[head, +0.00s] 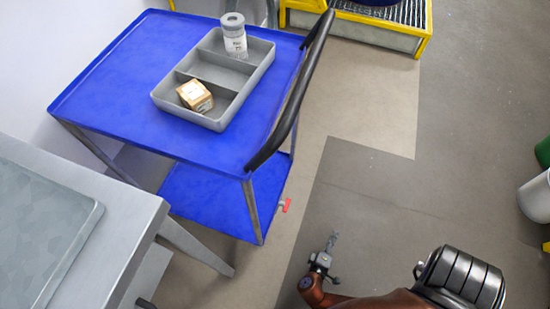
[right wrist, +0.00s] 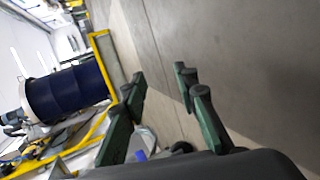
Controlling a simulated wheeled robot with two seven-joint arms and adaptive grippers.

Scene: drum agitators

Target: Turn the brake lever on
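A small red brake lever (head: 286,205) sticks out by a grey caster at the lower right of the blue cart (head: 110,95) in the head view. The caster is mostly hidden behind the lower shelf and leg. My right gripper (head: 331,243) is to the lower right of the lever, clearly apart from it. In the right wrist view my right gripper (right wrist: 158,82) has its two green fingers spread, with only floor between them. The red lever cannot be made out there.
A grey tray (head: 215,122) with a small box (head: 195,96) and a white jar (head: 234,35) sits on the cart, beside its black handle (head: 290,105). A grey table (head: 130,205) stands at lower left. A blue drum (right wrist: 68,92) shows in the wrist view.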

